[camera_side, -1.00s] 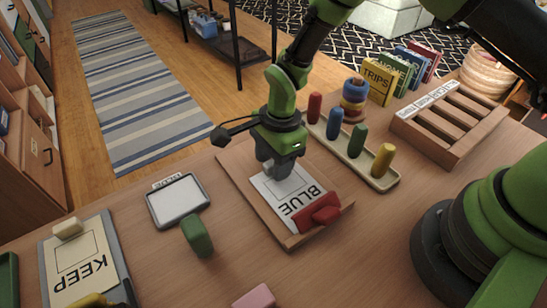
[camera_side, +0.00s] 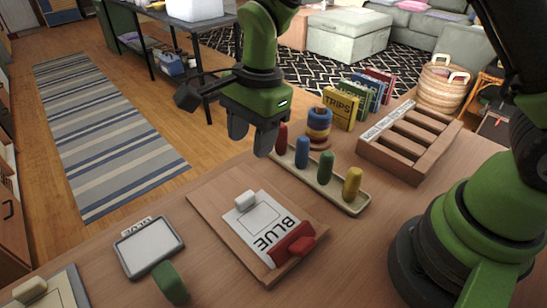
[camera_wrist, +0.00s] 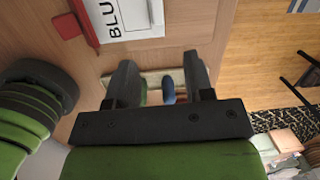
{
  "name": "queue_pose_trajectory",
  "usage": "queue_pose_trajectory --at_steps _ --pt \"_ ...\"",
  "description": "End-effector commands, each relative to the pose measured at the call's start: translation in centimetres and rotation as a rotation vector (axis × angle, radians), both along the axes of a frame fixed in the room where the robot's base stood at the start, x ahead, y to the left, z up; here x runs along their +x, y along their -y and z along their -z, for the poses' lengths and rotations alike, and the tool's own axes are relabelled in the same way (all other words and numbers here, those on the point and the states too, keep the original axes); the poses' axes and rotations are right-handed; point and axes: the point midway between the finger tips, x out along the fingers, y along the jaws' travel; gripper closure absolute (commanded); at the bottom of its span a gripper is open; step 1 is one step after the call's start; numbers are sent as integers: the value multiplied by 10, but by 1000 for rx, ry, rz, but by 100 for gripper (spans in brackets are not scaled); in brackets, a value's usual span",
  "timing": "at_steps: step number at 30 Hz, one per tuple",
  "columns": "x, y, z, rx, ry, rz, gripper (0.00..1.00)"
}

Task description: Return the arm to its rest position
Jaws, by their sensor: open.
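My gripper (camera_side: 251,138) is raised above the table in the side view, beyond the far end of the clipboard. Its two dark fingers are apart with nothing between them, and the open fingers also show in the wrist view (camera_wrist: 160,75). Below it, a wooden clipboard (camera_side: 207,190) with a red clip (camera_side: 292,248) holds a sheet marked BLUE (camera_side: 262,222). A small white block (camera_side: 245,200) rests at the sheet's far end, apart from the gripper. In the wrist view the sheet (camera_wrist: 135,18) is partly cut off.
A peg tray (camera_side: 345,203) with red, blue, green and yellow pegs stands right of the clipboard. Behind are a ring stacker (camera_side: 319,127), books (camera_side: 341,108) and a slotted wooden rack (camera_side: 405,150). A framed tablet (camera_side: 148,247) and a green block (camera_side: 170,283) lie left.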

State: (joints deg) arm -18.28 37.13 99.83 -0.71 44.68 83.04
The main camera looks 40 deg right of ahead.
Motion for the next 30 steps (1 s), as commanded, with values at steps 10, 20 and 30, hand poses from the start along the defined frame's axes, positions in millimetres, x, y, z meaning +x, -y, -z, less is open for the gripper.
queue_pose_trajectory --at_steps 10,20,30 --pt "-57 56 -123 -24 322 -436 52" --pt "-145 92 -167 -216 602 -849 52" --pt "-179 100 -166 -340 690 -1027 52"
